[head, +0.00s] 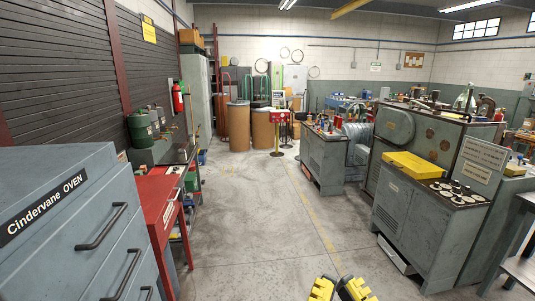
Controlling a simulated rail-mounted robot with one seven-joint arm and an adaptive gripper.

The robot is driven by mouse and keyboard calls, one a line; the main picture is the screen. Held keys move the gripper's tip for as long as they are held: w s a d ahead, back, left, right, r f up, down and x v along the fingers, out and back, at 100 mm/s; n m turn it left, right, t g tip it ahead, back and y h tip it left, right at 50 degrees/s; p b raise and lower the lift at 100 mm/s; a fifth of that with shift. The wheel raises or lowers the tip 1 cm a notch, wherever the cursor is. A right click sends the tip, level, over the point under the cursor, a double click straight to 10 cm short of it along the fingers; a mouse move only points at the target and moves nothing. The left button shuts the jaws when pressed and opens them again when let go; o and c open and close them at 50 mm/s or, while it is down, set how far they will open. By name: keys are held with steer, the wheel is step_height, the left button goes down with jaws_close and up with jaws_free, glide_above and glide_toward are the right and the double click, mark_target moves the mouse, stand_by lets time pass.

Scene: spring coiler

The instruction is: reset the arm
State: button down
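My gripper (339,289) shows only in part, as two yellow-and-black pieces at the bottom edge of the head view, right of the middle. The lower part is cut off by the frame. The two pieces stand close together, and I cannot tell whether the gripper is open or shut. Nothing held shows in the visible part. It appears over the bare concrete floor (262,235), away from the machines. The rest of my arm is out of view.
The grey Cindervane oven (85,215) stands at near left, beside a red bench (160,205). The grey coiler machine (425,225) with a yellow cover (413,165) stands right. Brown drums (263,130) and a red box on a stand (278,117) are at the back. The middle aisle is clear.

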step_height(320, 180, up, 26)
steer(key=p, duration=2.3)
steer(key=shift+f, duration=0.1)
